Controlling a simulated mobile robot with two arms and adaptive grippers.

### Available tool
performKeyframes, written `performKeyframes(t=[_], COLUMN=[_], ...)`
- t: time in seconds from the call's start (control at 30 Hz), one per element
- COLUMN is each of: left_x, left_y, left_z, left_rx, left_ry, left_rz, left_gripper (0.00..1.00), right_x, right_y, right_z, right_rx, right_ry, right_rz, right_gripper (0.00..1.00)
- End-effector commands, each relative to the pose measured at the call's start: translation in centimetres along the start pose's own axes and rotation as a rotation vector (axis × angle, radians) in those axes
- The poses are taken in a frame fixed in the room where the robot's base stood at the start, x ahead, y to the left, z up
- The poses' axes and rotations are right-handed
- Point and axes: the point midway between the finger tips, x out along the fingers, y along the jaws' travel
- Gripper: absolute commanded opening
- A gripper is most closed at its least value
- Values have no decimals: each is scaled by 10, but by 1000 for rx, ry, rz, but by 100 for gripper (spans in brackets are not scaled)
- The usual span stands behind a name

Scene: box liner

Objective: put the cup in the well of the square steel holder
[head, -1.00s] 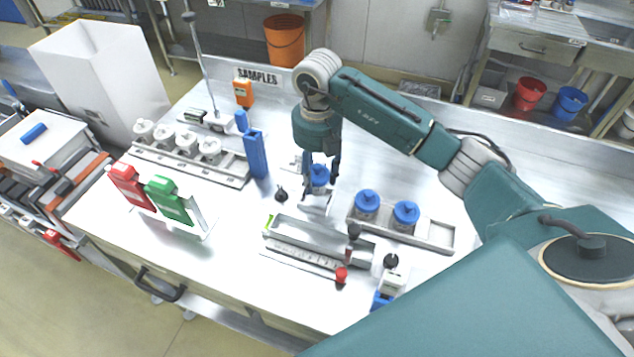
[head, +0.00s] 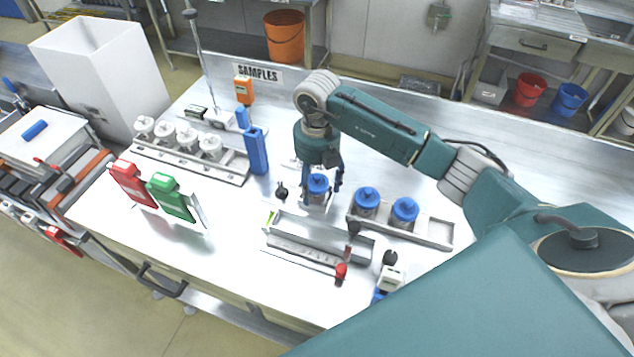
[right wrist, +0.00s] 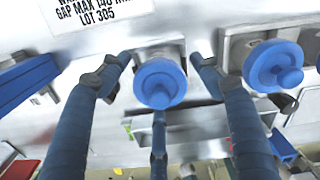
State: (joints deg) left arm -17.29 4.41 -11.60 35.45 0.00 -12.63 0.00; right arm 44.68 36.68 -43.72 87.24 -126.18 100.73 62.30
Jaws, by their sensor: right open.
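The cup is a steel cup with a blue knobbed lid (head: 318,183). It stands upright at the small square steel holder (head: 317,208), left of the two-cup rack, and appears lowered into it; its base is hidden. In the right wrist view the cup's lid (right wrist: 160,84) lies between my fingers, with steel behind it. My right gripper (head: 322,190) is open around the cup, its fingers spread on either side with gaps to the lid. My left gripper is not in view.
A rack (head: 436,232) with two similar blue-lidded cups stands close on the right. A steel trough (head: 318,240) lies in front. A blue upright block (head: 256,152) and a rack of white-topped cups (head: 190,160) are left. Clear bench lies behind on the right.

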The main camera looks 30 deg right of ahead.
Motion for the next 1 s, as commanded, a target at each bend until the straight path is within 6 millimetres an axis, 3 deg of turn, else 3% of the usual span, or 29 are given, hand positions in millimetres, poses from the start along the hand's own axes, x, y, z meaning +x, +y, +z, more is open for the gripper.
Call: performKeyframes(t=[0.17,0.27,0.7,1.0], left_x=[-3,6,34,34], left_y=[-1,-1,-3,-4], left_z=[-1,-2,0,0], left_rx=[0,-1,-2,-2], left_ry=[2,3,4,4], left_rz=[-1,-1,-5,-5], left_gripper=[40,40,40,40], right_x=[-6,-15,-106,-124], right_y=[0,1,0,0], right_z=[0,2,2,0], right_rx=[0,0,0,1], right_ry=[0,-3,-5,0], right_rz=[1,3,1,0], right_gripper=[64,64,64,64])
